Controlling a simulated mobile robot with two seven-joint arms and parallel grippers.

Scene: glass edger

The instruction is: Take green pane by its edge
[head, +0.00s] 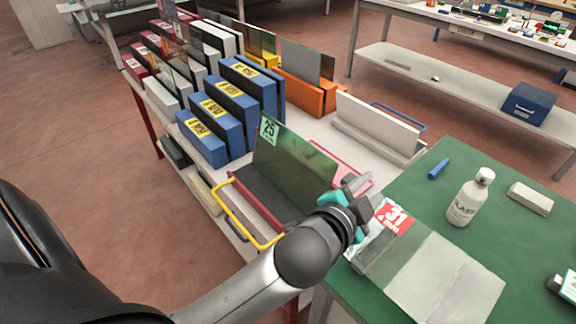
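The green pane (293,160) is a dark green, see-through sheet with a "25" label at its top left corner. It stands on edge, leaning, in a rack with a red side and a yellow handle (234,215). My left gripper (350,196), grey with teal parts, is at the pane's lower right edge. It overlaps that edge in the head view. The wrist hides part of the fingers, so I cannot tell whether they touch or clasp the pane. My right gripper is not in view.
A green-topped table (405,195) at right holds a "31" labelled pane (398,220), a white bottle (468,200), a blue stick (438,168) and a white block (530,198). Blue upright blocks (215,125) and an orange rack (302,92) stand behind the pane.

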